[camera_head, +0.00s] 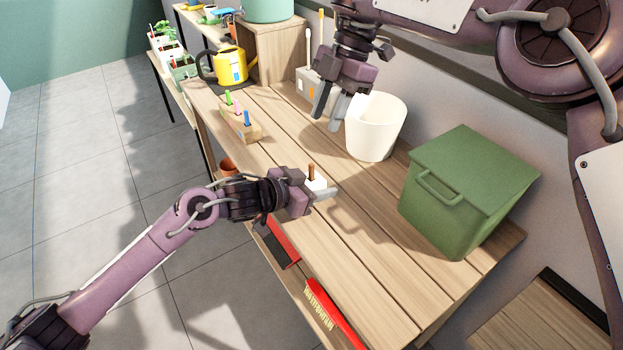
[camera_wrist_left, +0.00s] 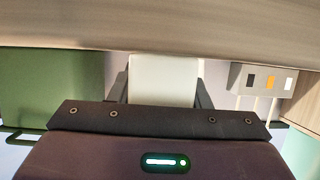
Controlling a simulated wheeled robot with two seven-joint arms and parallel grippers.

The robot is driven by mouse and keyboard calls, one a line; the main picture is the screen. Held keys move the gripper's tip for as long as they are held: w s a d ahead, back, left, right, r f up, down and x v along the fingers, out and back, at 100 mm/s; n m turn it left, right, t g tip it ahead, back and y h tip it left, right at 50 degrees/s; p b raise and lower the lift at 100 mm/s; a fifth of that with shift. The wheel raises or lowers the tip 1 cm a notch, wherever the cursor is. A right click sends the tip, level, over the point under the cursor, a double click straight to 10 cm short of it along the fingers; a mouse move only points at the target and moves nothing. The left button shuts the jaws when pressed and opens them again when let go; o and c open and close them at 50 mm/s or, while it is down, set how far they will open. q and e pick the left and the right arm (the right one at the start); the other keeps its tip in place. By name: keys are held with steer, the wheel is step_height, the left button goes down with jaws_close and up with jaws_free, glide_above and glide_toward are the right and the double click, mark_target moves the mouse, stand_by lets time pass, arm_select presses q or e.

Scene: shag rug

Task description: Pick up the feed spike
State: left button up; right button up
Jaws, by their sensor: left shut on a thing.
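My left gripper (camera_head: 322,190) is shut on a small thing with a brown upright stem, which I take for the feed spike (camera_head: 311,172). It holds it over the front part of the wooden bench; the fingers hide its lower part. In the left wrist view, the dark fingers (camera_wrist_left: 163,92) show at both sides, but I cannot make out the spike. More spikes with green, pink and blue tops stand in a wooden block (camera_head: 240,124). My right gripper (camera_head: 328,122) is empty, its fingers apart, beside the white pot (camera_head: 374,130).
A green lidded bin (camera_head: 465,190) stands at the right of the bench (camera_head: 390,270). A yellow watering can (camera_head: 231,66) and a wooden crate stand at the back. A terracotta pot (camera_head: 228,167) and a red-handled brush (camera_head: 330,310) are lower, by the front edge. Bare planks lie at the near end.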

mark_target(312, 164)
steer(key=x, duration=0.6)
steer(key=shift+d+f, duration=0.1)
steer(key=shift+f, duration=0.15)
steer(key=x, duration=0.4)
steer(key=shift+s+d, duration=0.1)
steer(key=shift+s, duration=0.15)
steer(key=shift+s+a+f, duration=0.1)
steer(key=shift+a+f, duration=0.1)
steer(key=shift+f, duration=0.35)
jaws_close()
